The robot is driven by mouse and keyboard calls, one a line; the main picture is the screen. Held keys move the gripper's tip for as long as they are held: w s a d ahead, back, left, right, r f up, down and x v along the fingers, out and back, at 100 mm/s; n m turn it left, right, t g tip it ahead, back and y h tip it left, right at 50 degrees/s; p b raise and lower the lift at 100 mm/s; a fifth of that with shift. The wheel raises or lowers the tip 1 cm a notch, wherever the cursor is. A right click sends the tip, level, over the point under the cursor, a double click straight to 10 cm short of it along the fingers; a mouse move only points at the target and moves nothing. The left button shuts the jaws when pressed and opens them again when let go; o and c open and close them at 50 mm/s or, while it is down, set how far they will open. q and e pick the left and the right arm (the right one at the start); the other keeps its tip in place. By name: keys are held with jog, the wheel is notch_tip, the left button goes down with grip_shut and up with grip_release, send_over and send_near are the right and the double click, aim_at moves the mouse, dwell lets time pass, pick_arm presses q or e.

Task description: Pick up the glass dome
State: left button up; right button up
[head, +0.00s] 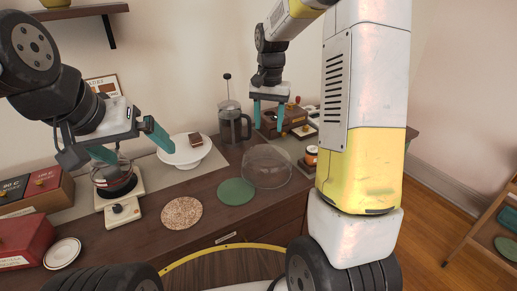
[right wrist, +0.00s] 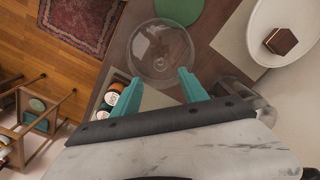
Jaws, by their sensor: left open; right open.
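The glass dome (head: 267,167) is a clear, see-through cover standing on the dark wooden counter, right of a green round mat (head: 236,191). In the right wrist view the dome (right wrist: 162,50) lies just beyond my fingertips. My right gripper (head: 268,125) is open and empty, above and behind the dome in the head view, with its teal fingers pointing down. In the right wrist view the right gripper (right wrist: 158,88) has its fingers spread on the near side of the dome, apart from it as far as I can tell. My left gripper (head: 130,142) is open and empty over the counter's left side.
A white cake stand (head: 185,152) with a brown piece on it, a French press (head: 233,124) and a scale (head: 122,210) with a glass vessel stand nearby. A cork mat (head: 182,212) lies in front. Small jars (head: 311,156) stand right of the dome.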

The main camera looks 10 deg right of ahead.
aim_at(267, 146)
jog(key=shift+w+f, duration=0.25)
jog(key=shift+f, duration=0.3)
notch_tip(267, 146, down, 8)
jog(key=shift+s+a+r, duration=0.1)
jog(key=shift+s+r, duration=0.05)
jog(key=shift+r, duration=0.05)
grip_shut()
jog(key=shift+r, duration=0.1)
dwell(1.0)
